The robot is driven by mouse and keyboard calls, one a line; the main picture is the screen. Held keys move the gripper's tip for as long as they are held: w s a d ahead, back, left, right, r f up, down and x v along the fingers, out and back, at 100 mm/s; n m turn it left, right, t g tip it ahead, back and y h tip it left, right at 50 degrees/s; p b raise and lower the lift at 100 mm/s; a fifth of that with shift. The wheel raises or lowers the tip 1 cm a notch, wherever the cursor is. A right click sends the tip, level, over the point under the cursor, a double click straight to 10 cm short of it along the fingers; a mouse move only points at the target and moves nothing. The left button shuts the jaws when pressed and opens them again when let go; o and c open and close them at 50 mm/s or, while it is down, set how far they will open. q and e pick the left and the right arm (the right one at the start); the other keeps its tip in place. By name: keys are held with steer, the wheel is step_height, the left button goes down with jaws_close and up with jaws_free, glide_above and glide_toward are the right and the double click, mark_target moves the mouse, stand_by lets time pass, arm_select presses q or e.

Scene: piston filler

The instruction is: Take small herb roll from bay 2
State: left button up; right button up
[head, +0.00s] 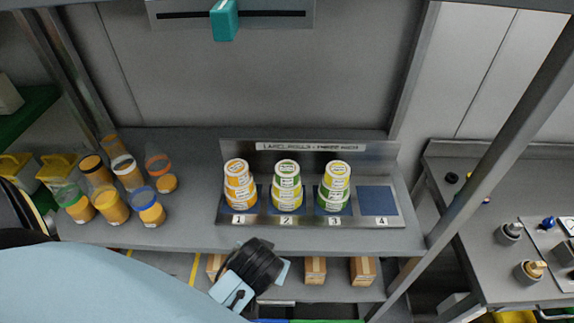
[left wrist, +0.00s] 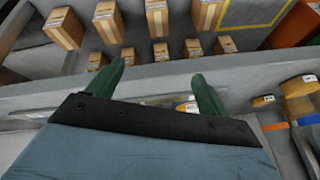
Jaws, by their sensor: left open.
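A stack of label rolls stands in bay 2 (head: 287,202) of the rack. Its upper, narrower roll (head: 287,169) is white with green markings. A wider yellow-and-white roll (head: 287,198) is at the bottom. The print on the rolls is too small to read. My left arm reaches in from the left in the head view, and its black wrist (head: 250,265) is below the shelf's front edge, in front of bays 1 and 2. Its fingertips are hidden there. In the left wrist view my left gripper (left wrist: 158,85) has its green fingers apart, with nothing held between them.
Bay 1 (head: 239,190) and bay 3 (head: 335,190) hold similar stacks; bay 4 (head: 377,201) is an empty blue pad. Filled jars (head: 108,205) crowd the shelf's left. Cardboard boxes (head: 316,268) stand on the lower shelf. A steel post (head: 470,170) rises at right.

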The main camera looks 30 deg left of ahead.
mark_target(291, 175)
arm_select(q)
steer(key=w+r+n+y, duration=0.1)
steer(key=w, duration=0.1)
steer(key=w+r+n+y, duration=0.1)
steer(key=w+r+n, duration=0.1)
steer(key=w+r+n+t+y, duration=0.1)
steer(key=w+r+y, duration=0.1)
steer(key=w, duration=0.1)
steer(key=shift+d+n, duration=0.25)
steer(key=shift+n, duration=0.15)
steer(key=w+d+r+n+t+y, duration=0.2)
steer(key=w+d+r+n+y, duration=0.15)
steer(key=w+r, duration=0.35)
steer(key=shift+n+y, duration=0.35)
steer(key=x, duration=0.2)
steer(key=r+x, duration=0.1)
steer(key=x, duration=0.2)
steer(key=b+x, duration=0.1)
steer(key=x, duration=0.1)
steer(key=shift+a, duration=0.6)
steer(key=b+x, duration=0.1)
steer(key=x, duration=0.4)
steer(key=shift+w+f, duration=0.1)
steer(key=shift+f, duration=0.1)
steer(key=shift+d, duration=0.1)
steer(key=shift+c, duration=1.1)
steer(key=shift+r, duration=0.1)
steer(key=c, duration=0.9)
